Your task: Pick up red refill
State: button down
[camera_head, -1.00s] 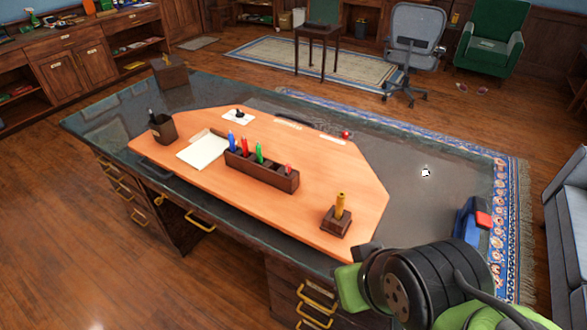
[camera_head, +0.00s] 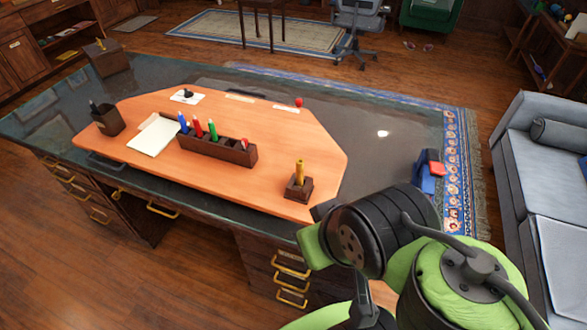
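A dark wooden holder (camera_head: 228,154) with several slots stands on the orange desk board (camera_head: 270,140). A taller red marker-like item (camera_head: 197,128) stands upright in it, between a blue one (camera_head: 183,122) and a green one (camera_head: 213,129). A shorter red item (camera_head: 244,144) sits in the slot at the right end. A small red round thing (camera_head: 299,102) lies near the board's far edge. I cannot tell for sure which of these is the red refill. My green and black arm shows at the lower right, apart from the holder. My gripper's fingers do not show.
A small dark stand with a yellow item (camera_head: 299,178) is near the board's right side. A pen cup (camera_head: 106,119) and white paper (camera_head: 154,136) are at left. A blue and red device (camera_head: 428,170) is on the right. A grey sofa (camera_head: 510,155) stands beyond.

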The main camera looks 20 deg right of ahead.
aim_at(245, 141)
jog(key=k+j, duration=0.1)
jog(key=i+j, duration=0.15)
jog(key=j, duration=0.15)
jog(key=i+j+z, duration=0.15)
jog(key=j, duration=0.15)
jog(key=i+j, duration=0.1)
jog(key=j, duration=0.2)
jog(key=i+j+z, duration=0.1)
jog(key=i+j, duration=0.2)
jog(key=i+j+z, duration=0.1)
jog(key=i+j, duration=0.15)
jog(key=j, duration=0.2)
